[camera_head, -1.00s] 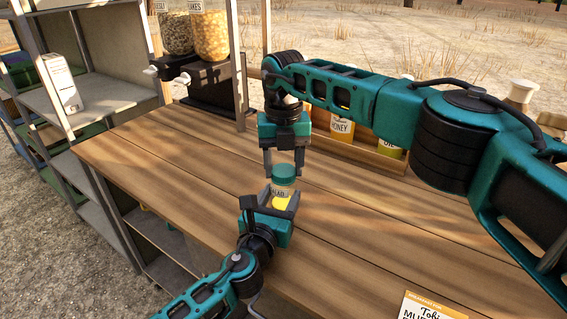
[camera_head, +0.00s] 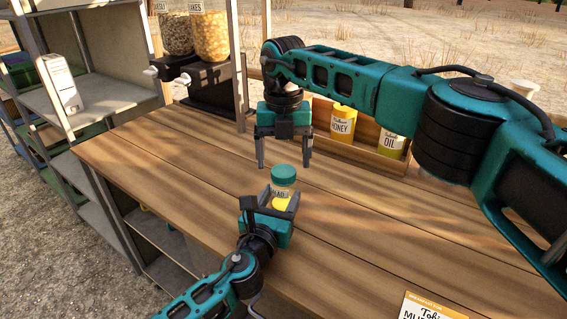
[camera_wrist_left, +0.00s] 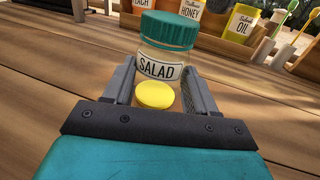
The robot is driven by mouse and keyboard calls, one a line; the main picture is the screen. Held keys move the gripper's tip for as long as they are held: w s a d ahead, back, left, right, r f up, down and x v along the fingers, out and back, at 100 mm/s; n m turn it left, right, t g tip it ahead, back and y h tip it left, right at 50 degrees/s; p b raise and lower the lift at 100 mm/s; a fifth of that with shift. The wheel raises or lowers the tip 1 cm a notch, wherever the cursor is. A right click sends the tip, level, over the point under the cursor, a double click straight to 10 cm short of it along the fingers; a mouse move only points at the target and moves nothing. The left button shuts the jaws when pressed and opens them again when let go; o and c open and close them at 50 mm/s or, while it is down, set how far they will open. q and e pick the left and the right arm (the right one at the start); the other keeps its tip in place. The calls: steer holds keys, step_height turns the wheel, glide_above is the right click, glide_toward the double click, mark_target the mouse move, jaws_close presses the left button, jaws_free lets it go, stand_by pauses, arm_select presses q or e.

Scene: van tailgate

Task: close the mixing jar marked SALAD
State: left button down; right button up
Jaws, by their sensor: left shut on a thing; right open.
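The mixing jar marked SALAD (camera_head: 281,190) stands upright on the wooden table with its green lid (camera_head: 284,173) on top. In the left wrist view the jar (camera_wrist_left: 158,70) shows its label, and the lid (camera_wrist_left: 167,30) sits level on the jar mouth; I cannot tell how tight it is. A yellow disc (camera_wrist_left: 155,95) shows at the front of the jar. My left gripper (camera_head: 270,207) is shut on the jar body, one finger on each side. My right gripper (camera_head: 285,165) is open and empty, pointing down above and behind the lid, apart from it.
A wooden rack behind holds a HONEY jar (camera_head: 342,123) and an OIL bottle (camera_head: 391,143). Two dispensers (camera_head: 208,35) stand at the back left beside grey shelves (camera_head: 95,98). A card (camera_head: 428,307) lies at the front right. The table left of the jar is clear.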

step_height(320, 180, up, 10)
steer(key=shift+f, duration=0.2)
arm_select(q)
steer(key=shift+c, duration=1.3)
jaws_free()
steer(key=p+v, duration=0.1)
steer(key=v, duration=1.2)
arm_select(e)
steer(key=shift+r, duration=0.5)
